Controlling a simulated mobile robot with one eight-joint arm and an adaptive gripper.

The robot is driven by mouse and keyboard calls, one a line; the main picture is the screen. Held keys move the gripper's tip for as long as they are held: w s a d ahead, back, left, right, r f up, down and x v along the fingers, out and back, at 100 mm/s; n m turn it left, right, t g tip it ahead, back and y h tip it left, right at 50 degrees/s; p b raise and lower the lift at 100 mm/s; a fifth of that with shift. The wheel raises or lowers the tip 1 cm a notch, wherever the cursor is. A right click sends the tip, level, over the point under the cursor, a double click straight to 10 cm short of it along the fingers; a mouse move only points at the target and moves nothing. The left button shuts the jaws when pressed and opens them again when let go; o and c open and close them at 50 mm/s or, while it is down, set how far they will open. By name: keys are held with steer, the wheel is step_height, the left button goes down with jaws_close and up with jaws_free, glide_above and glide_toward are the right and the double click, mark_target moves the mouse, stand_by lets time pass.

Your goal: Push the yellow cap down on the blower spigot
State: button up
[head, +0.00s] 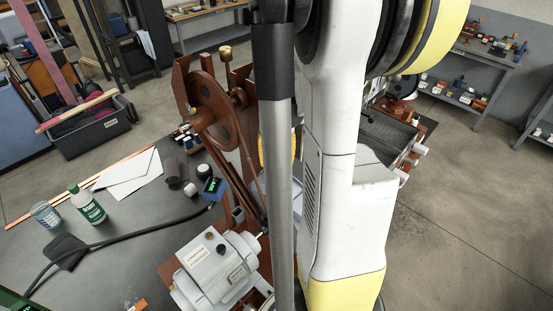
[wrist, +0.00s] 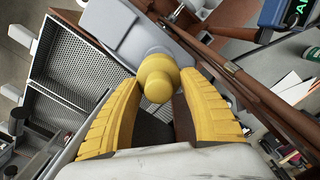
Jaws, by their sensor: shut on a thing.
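In the wrist view the yellow cap (wrist: 157,74), a rounded knob shape, sits between the tips of my gripper (wrist: 159,84). The two ribbed yellow fingers are shut on it from both sides. A light grey housing (wrist: 112,24) lies just beyond the cap. The spigot does not show as a separate part, so I cannot tell whether the cap is touching it or how far down it sits. In the head view my own arm and column hide the cap and most of my gripper.
Perforated metal trays (wrist: 85,50) lie left of my gripper in the wrist view. In the head view a brown wheel frame (head: 215,105) and a grey motor (head: 215,270) stand left of my arm. A green bottle (head: 87,204) and black cable (head: 150,231) are on the bench.

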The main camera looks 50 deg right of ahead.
mark_target(277, 152)
steer(key=shift+f+b, duration=1.85)
steer(key=shift+f, duration=0.3)
steer(key=o, duration=1.2)
step_height(277, 152, up, 12)
steer(key=shift+r, duration=0.1)
